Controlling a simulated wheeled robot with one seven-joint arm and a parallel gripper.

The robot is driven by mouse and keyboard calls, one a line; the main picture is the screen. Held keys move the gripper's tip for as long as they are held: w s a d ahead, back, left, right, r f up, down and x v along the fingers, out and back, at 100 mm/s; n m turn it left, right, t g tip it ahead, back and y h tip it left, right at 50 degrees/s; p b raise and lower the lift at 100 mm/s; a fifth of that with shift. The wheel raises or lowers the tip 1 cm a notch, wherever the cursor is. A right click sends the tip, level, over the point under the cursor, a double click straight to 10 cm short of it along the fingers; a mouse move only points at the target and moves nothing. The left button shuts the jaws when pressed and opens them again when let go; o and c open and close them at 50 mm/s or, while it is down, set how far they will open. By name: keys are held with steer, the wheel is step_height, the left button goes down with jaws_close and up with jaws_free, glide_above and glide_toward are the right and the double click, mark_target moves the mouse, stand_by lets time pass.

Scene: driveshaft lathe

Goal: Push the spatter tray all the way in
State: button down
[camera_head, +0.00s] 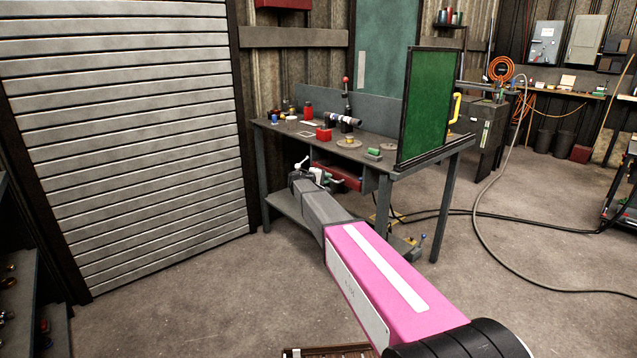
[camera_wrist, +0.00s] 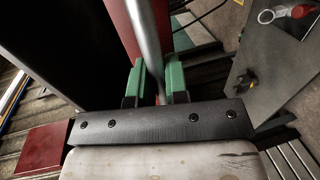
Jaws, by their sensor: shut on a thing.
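The red spatter tray (camera_head: 346,182) shows under the front of the workbench top in the head view, partly covered by my arm. I cannot tell how far it stands out. In the wrist view, its red face (camera_wrist: 120,22) lies beyond my fingers, with a pale metal bar handle (camera_wrist: 149,38) running along it. My gripper (camera_wrist: 155,84) has green fingertips, one on each side of the bar, and is shut on it. In the head view, my gripper (camera_head: 321,175) is at the tray's front, below the bench edge.
The workbench (camera_head: 395,166) carries jars, small parts and a framed green screen (camera_head: 425,105) at its right end. A lower shelf (camera_head: 283,207) is under it. A ribbed shutter (camera_head: 125,130) stands at left. A hose (camera_head: 478,220) crosses the floor at right.

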steer(key=shift+w+d, duration=0.2)
steer(key=shift+d, duration=0.05)
steer(key=c, duration=1.1)
jaws_free()
steer(key=shift+w+d, duration=0.1)
steer(key=shift+d, duration=0.05)
steer(key=shift+c, duration=0.2)
steer(key=v, duration=1.1)
